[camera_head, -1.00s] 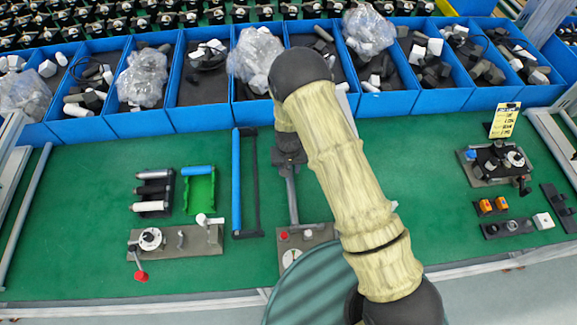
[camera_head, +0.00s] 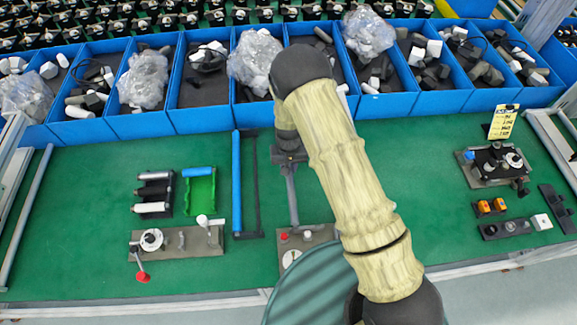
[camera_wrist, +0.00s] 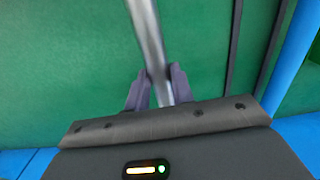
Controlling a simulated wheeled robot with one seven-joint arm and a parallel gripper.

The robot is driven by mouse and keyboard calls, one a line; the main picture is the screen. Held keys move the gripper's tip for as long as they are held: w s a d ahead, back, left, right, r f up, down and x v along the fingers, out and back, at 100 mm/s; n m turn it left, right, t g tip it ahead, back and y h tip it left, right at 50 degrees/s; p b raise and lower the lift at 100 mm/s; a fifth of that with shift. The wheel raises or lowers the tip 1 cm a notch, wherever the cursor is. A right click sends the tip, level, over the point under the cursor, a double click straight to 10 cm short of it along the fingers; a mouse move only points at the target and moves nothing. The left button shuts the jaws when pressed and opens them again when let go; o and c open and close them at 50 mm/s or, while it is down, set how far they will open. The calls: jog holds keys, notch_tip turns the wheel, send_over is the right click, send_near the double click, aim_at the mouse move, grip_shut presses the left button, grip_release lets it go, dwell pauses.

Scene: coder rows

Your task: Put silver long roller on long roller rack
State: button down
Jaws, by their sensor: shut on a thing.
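My gripper (camera_wrist: 158,88) is shut on the silver long roller (camera_wrist: 148,38), which runs away from the fingers over the green bench in the wrist view. In the head view my gripper (camera_head: 288,158) is partly hidden under my arm, and the silver roller (camera_head: 292,200) extends below it towards the bench front. The long roller rack (camera_head: 256,190) is the dark frame left of my gripper. A blue long roller (camera_head: 237,185) lies along its left side. Dark rack rails also show in the wrist view (camera_wrist: 270,50), right of the held roller and apart from it.
A row of blue bins (camera_head: 205,117) with parts lines the back of the bench. A small roller rack (camera_head: 153,193), a green tray (camera_head: 200,196) and a fixture (camera_head: 178,243) stand left. Another fixture (camera_head: 305,238) lies below the gripper.

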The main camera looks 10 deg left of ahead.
jog(key=shift+r+p, duration=0.75)
jog(key=shift+r, duration=0.65)
jog(key=shift+s+f, duration=0.1)
